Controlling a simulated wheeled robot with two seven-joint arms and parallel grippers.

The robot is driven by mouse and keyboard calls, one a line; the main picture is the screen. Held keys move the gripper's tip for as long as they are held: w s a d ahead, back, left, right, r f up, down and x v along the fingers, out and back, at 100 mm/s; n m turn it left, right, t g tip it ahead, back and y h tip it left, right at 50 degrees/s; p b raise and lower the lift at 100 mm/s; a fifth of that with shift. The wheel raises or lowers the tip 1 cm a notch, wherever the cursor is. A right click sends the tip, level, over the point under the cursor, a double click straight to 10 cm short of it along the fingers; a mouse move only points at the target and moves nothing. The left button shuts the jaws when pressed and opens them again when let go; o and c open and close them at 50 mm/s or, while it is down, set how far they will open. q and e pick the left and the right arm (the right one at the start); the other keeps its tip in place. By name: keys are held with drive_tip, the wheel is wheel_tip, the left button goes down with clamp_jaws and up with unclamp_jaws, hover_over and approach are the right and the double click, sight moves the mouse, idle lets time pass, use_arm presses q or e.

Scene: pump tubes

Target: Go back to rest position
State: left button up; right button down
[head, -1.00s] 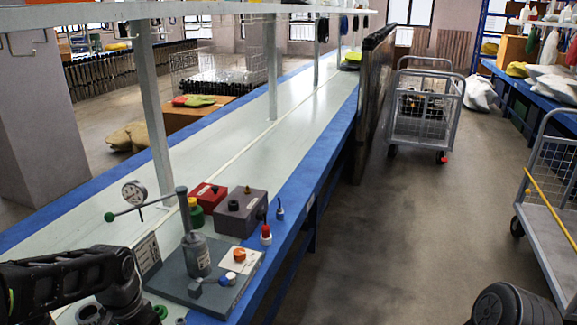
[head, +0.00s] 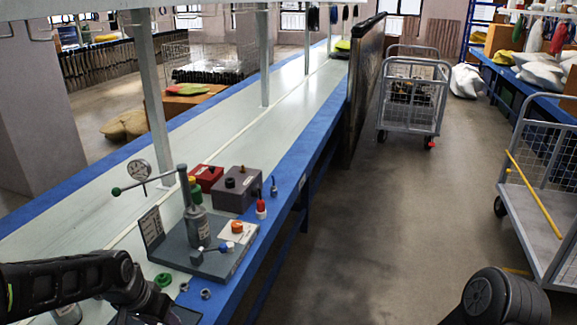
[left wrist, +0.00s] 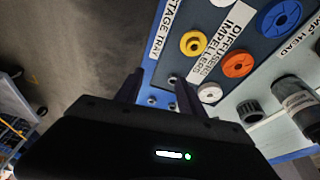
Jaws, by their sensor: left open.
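My left arm (head: 70,282) reaches in from the left over the near end of the bench in the head view. In the left wrist view my left gripper (left wrist: 158,92) is open, with two dark fingers apart and nothing between them. It points toward a labelled tray (left wrist: 215,20) holding yellow (left wrist: 193,43), orange (left wrist: 238,64) and blue (left wrist: 280,18) round parts and a white one (left wrist: 209,92). Part of my right arm (head: 503,299) shows at the bottom right of the head view. My right gripper is out of view.
A grey pump stand (head: 205,262) with a lever sits on the blue-edged bench (head: 250,140). A gauge (head: 139,171), a red box (head: 206,178) and a grey-purple box (head: 237,190) are near it. The aisle floor (head: 370,225) is clear; wire carts stand on the right.

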use_arm(q)
drive_tip(key=s+d+f+n+t+h+p, duration=0.1)
drive_tip(key=s+d+f+n+h+p, duration=0.2)
drive_tip(key=d+f, duration=1.1)
drive_tip(key=s+d+f+g+p, duration=0.1)
drive_tip(key=s+d+f+p, duration=0.1)
drive_tip(key=s, duration=0.6)
drive_tip(key=s+d+f+g+p, duration=0.2)
drive_tip(key=s+d, duration=0.4)
drive_tip(key=s, duration=0.3)
drive_tip(key=shift+f+n+g, duration=0.3)
drive_tip(key=shift+f, duration=0.6)
